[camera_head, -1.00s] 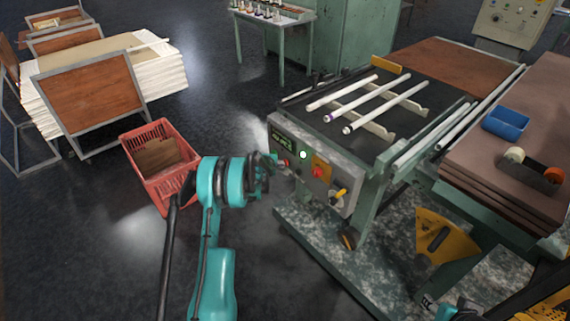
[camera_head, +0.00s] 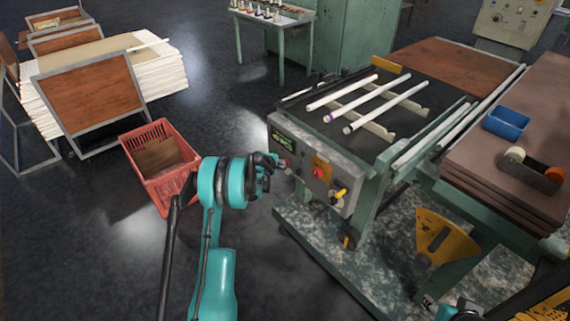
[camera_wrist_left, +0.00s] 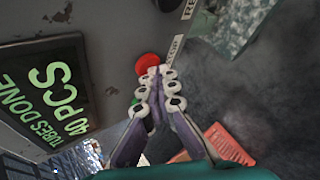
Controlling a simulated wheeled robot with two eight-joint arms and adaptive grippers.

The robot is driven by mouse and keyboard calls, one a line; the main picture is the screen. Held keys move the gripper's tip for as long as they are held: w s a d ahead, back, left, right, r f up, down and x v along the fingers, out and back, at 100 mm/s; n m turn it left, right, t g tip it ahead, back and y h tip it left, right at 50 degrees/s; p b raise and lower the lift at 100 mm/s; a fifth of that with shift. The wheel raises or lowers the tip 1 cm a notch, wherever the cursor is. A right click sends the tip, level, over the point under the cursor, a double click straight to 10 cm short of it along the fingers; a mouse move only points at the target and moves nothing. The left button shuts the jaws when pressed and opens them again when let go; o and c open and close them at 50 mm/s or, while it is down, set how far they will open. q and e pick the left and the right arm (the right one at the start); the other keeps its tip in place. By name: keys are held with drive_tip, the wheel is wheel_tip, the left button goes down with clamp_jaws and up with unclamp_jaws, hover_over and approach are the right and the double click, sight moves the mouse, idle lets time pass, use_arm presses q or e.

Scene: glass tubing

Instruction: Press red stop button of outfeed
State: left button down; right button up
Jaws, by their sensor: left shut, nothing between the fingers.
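The outfeed's control panel (camera_head: 315,165) is on the front of the tube machine. In the left wrist view, a red button (camera_wrist_left: 148,63) sits beside a label reading STOP (camera_wrist_left: 174,50). My left gripper (camera_wrist_left: 155,76) is shut and empty, its fingertips overlapping the lower edge of this button; I cannot tell whether they press it. A green button (camera_wrist_left: 136,102) is partly hidden behind the fingers. In the head view, the left gripper (camera_head: 270,161) is at the panel's left end.
The panel's display (camera_wrist_left: 50,85) reads 40 PCS TUBES DONE. A yellow-handled switch (camera_head: 340,194) is at the panel's right. White tubes (camera_head: 342,91) lie on top of the machine. A red crate (camera_head: 160,165) stands on the floor left of my arm; the floor between is clear.

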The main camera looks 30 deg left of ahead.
use_arm(q)
drive_tip(key=shift+s+a, duration=0.25)
drive_tip(key=shift+s, duration=0.5)
drive_tip(key=s, duration=0.1)
drive_tip(key=s+a, duration=0.1)
drive_tip(key=s, duration=0.1)
drive_tip(key=s+a+b, duration=0.1)
drive_tip(key=shift+s, duration=0.3)
idle(0.5)
drive_tip(key=s+d+r+m+g, duration=0.1)
drive_tip(key=s+d+r+m, duration=0.45)
drive_tip(key=d+r, duration=0.35)
drive_tip(key=s+d+r+m, duration=0.4)
drive_tip(key=s+d+r, duration=0.2)
drive_tip(key=d+r, duration=0.25)
drive_tip(key=s+d+m, duration=0.3)
drive_tip(key=s, duration=0.5)
drive_tip(key=s+d+r+m+g, duration=0.1)
drive_tip(key=s+d+m, duration=0.3)
drive_tip(key=s, duration=0.4)
drive_tip(key=s+d+r+m, duration=0.1)
drive_tip(key=s+d+m, duration=0.2)
drive_tip(key=s, duration=0.6)
drive_tip(key=shift+d+m+g, duration=0.3)
drive_tip(key=shift+m, duration=0.15)
